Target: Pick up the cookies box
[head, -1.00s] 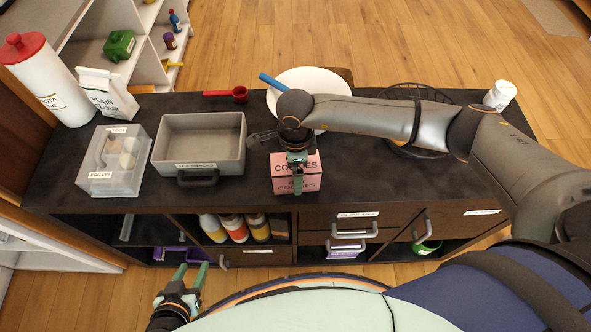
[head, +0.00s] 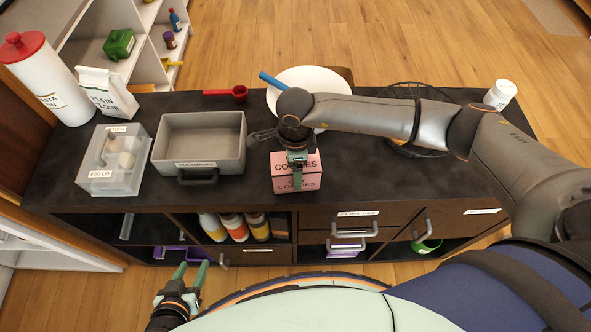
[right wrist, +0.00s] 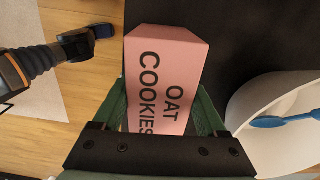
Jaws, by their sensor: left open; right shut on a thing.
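The cookies box (head: 310,175) is pink with dark lettering and stands at the front middle of the dark counter in the head view. My right gripper (head: 297,172) reaches down over it and is shut on it. In the right wrist view the box (right wrist: 165,75) shows its "OAT COOKIES" face between the two green fingers of the right gripper (right wrist: 163,112). Whether the box touches the counter is hard to tell. My left gripper (head: 189,277) is open and empty, low in front of the cabinet.
A grey tray (head: 240,150) and a clear egg container (head: 85,170) stand left of the box. A wire basket (head: 440,95) and white bottle (head: 500,94) are at right. Clear counter lies right of the box.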

